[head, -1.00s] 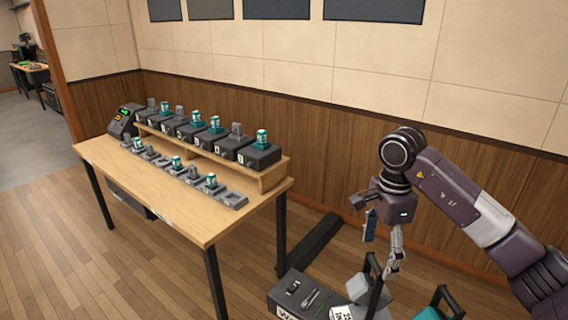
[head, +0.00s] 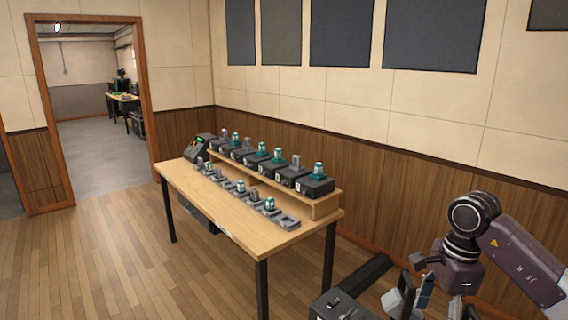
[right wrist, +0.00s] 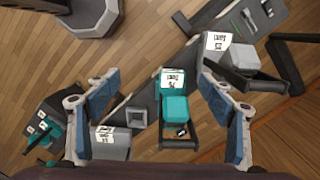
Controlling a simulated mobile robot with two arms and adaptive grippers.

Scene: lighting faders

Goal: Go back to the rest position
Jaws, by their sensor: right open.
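My right gripper (right wrist: 157,85) is open, with its two blue-padded fingers spread apart and nothing between them. In the head view my right arm comes in from the right, and the gripper (head: 438,292) hangs low near the bottom edge, right of the table and apart from it. In the right wrist view a teal block on a base (right wrist: 176,108) with a white label shows below, between the fingers in the picture; it is not gripped. My left gripper is out of view.
A wooden table (head: 215,205) carries a raised shelf (head: 325,207) with several dark fader boxes, some with teal knobs, and a lower row of grey holders. A dark floor rack with labelled blocks (right wrist: 217,42) lies under my right gripper. Open floor (head: 115,240) and a doorway are at left.

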